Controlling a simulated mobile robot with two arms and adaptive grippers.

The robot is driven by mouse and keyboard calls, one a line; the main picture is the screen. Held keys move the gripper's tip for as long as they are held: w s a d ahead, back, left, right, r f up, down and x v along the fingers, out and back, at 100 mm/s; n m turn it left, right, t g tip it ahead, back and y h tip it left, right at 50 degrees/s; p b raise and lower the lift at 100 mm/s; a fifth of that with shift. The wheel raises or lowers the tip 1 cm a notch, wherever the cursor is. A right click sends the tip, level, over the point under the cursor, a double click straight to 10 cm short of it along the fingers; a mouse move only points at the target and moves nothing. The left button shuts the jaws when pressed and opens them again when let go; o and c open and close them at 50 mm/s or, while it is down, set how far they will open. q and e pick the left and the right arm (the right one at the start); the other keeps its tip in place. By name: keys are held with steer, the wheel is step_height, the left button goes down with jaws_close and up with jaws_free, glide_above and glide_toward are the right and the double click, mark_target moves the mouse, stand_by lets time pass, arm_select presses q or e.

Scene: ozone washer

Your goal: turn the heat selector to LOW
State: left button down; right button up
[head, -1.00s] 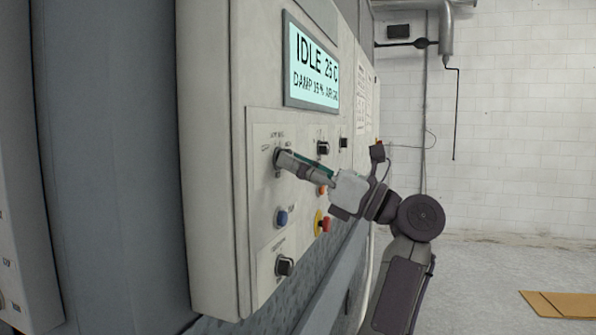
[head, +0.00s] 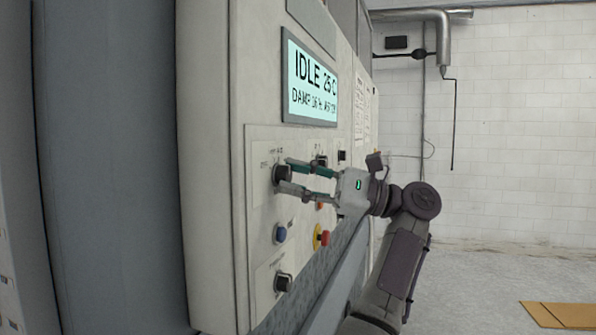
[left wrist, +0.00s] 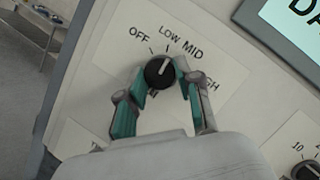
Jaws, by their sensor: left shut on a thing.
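The heat selector (head: 282,175) is a round black knob on the pale control panel. In the left wrist view the knob (left wrist: 159,72) has a white pointer mark, with OFF, LOW, MID and a partly hidden HIGH around it. The mark slants up and right, roughly toward the LOW and MID side; I cannot tell its exact setting. My left gripper (head: 286,175) is shut on the knob, one finger above and one below it in the head view. Its teal-padded fingers (left wrist: 162,80) flank the knob in the wrist view. My right gripper is not in view.
A lit display (head: 313,82) reads IDLE 25 C above the knob. Below are a blue button (head: 280,234), a red button on yellow (head: 321,236) and another black knob (head: 284,282). Another knob (head: 321,161) sits behind the fingers. Open floor lies at the right.

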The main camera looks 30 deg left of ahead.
arm_select(q)
steer(key=shift+r+n+h+p, duration=0.2)
steer(key=shift+n+h+p, duration=0.55)
steer(key=shift+n, duration=0.85)
steer(key=shift+f+n, duration=0.1)
steer(key=shift+n, duration=0.2)
